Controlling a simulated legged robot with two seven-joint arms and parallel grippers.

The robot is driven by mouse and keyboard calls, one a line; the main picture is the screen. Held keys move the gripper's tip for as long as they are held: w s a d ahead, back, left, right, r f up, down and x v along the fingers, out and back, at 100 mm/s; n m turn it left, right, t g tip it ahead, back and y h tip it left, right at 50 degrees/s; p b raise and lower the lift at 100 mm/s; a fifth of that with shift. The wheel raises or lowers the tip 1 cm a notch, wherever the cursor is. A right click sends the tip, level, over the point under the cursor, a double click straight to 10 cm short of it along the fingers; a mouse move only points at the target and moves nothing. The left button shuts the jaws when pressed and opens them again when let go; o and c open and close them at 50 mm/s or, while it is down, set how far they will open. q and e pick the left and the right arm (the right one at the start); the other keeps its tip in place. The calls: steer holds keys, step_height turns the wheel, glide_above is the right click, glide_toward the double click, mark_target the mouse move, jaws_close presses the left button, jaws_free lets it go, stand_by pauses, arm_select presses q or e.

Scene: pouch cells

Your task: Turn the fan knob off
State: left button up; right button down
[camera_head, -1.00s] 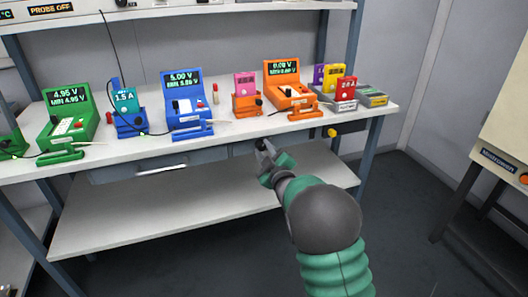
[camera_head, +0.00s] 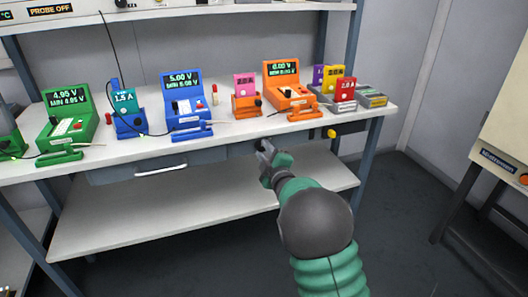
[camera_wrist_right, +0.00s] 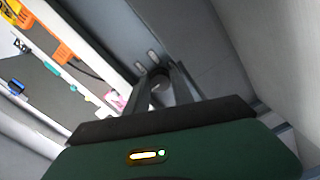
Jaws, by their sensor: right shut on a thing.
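A dark round knob (camera_wrist_right: 160,88) shows between the two fingers of my right gripper (camera_wrist_right: 161,82) in the wrist view. The gripper is shut on it. In the head view the right gripper (camera_head: 266,148) is at the front panel under the bench top, and its fingers mostly hide this knob. I cannot read a label or tell which way the knob is turned. A yellow knob (camera_head: 331,133) is on the front panel to the right, apart from the gripper. My left gripper is not in view.
The white bench top (camera_head: 225,135) carries green (camera_head: 66,118), blue (camera_head: 183,100) and orange (camera_head: 287,85) meters with displays. A drawer (camera_head: 150,171) is under its left part. A lower shelf (camera_head: 150,220) runs below. Open floor (camera_head: 400,220) lies to the right.

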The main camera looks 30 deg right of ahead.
steer(key=shift+a+f, duration=0.1)
steer(key=shift+f, duration=0.3)
steer(key=c, duration=1.4)
jaws_free()
steer(key=shift+o, duration=0.2)
steer(key=shift+r, duration=0.15)
steer(key=shift+s+r, duration=0.1)
steer(key=shift+r, duration=0.05)
steer(key=p+v, duration=0.4)
steer(key=v, duration=1.2)
steer(key=shift+s+p, duration=0.35)
